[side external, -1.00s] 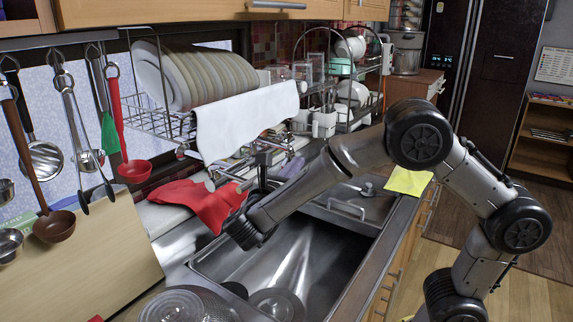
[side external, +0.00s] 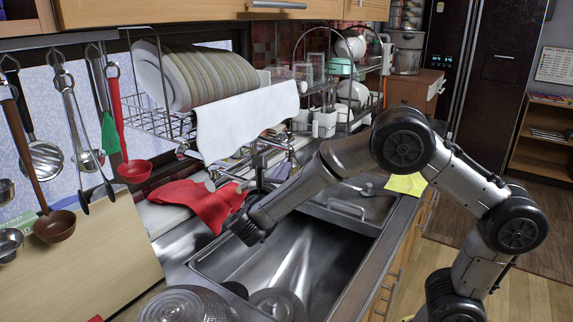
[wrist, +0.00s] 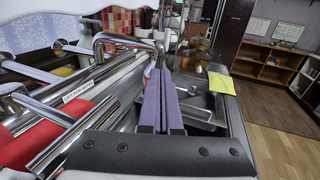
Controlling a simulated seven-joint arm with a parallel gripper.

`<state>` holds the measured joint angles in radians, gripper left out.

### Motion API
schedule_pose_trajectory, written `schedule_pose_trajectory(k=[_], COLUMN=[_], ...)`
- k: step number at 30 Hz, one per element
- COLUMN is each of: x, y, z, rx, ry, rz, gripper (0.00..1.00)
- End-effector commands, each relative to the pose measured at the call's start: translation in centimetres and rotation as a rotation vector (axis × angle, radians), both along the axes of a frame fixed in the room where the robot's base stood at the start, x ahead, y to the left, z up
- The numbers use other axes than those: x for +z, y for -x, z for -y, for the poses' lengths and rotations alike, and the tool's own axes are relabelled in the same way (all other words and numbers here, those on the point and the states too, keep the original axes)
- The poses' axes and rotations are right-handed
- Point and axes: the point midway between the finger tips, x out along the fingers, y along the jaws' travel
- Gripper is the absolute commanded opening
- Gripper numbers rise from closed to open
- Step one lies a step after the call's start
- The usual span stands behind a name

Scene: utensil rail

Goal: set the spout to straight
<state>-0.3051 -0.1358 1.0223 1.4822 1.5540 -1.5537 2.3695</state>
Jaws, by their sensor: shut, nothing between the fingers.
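My gripper (wrist: 161,75) shows two purple fingers pressed together in the wrist view, with nothing between them. The chrome spout (wrist: 122,38) is a bent tube just left of and beyond the fingertips. Its end lies close to them, and I cannot tell whether they touch. In the side view the tap (side external: 260,165) stands at the back edge of the sink, with my forearm in front. My fingers are mostly hidden there.
The steel sink (side external: 225,262) lies below my wrist. A red cloth (side external: 195,203) is on the counter left of the tap. A dish rack with plates (side external: 200,78) and a white towel (side external: 245,118) hangs behind. A yellow cloth (side external: 406,184) lies at the far right.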

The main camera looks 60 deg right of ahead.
Motion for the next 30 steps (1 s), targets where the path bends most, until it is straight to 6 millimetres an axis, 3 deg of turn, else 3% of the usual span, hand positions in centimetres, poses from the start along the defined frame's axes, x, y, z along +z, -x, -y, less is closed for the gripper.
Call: schedule_pose_trajectory(k=[6, 20, 30], x=[0.0, 0.0, 0.0], y=[-0.8, -1.0, -1.1], z=[2.4, 3.0, 4.7], rx=[-0.002, 0.0, 0.002], ry=[0.001, 0.0, 0.001], rz=[-0.001, -0.001, 0.0], gripper=[0.0, 0.0, 0.0])
